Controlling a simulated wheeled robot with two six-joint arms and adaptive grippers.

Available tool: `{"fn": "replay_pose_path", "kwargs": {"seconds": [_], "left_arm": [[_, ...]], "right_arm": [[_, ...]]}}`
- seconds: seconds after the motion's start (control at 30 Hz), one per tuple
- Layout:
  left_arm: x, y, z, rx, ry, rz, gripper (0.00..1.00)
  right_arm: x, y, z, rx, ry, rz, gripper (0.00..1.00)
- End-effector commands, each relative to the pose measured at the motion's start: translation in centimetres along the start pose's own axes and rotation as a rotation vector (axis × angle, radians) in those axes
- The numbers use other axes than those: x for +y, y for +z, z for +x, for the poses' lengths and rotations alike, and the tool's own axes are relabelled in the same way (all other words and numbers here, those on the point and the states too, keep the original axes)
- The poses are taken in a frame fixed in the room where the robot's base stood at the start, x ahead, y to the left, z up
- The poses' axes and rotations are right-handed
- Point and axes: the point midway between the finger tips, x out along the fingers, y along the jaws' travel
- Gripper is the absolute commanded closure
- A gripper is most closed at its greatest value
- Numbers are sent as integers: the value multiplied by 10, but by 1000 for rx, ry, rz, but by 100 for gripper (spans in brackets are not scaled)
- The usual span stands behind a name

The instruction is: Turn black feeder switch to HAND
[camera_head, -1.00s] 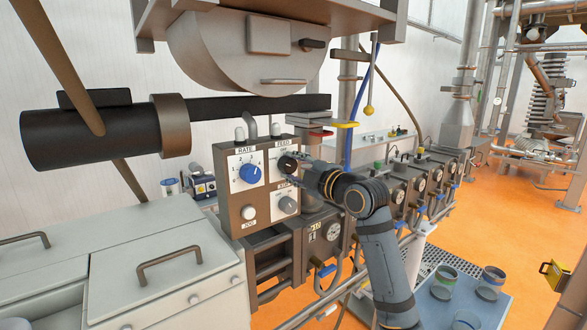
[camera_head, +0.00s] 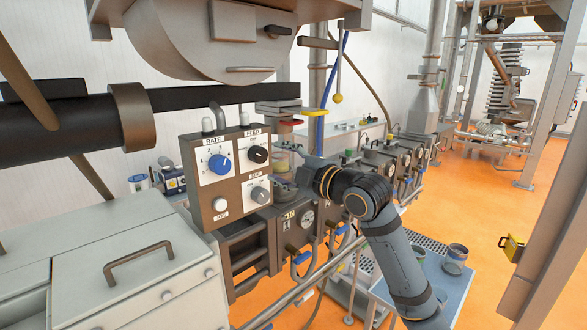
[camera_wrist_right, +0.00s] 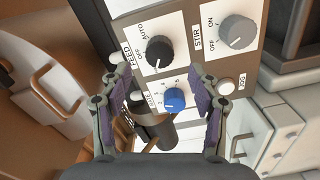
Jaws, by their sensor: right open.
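My right gripper (camera_head: 284,169) is beside the panel's right edge, apart from the switch. In the wrist view its fingers (camera_wrist_right: 172,75) are spread and empty, with the switch beyond them. My left gripper is not in view.
The blue RATE knob (camera_head: 220,164) is left of the black switch. The grey STIR knob (camera_head: 259,194) is below it, and a white JOG button (camera_head: 220,204) is at lower left. A yellow-ended lever (camera_head: 306,111) sticks out above my right gripper.

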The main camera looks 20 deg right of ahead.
Motion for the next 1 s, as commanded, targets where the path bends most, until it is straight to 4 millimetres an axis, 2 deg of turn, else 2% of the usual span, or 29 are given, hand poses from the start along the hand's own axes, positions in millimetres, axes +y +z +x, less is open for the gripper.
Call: {"fn": "replay_pose_path", "kwargs": {"seconds": [0.17,0.4,0.63,1.0], "left_arm": [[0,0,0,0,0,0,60],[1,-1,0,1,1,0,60],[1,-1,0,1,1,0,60],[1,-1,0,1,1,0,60]], "right_arm": [[-2,0,-27,-3,-6,-9,38],[2,5,-46,-14,6,-5,38],[0,1,-53,-3,-1,-2,38],[0,0,-54,0,-1,2,38]]}}
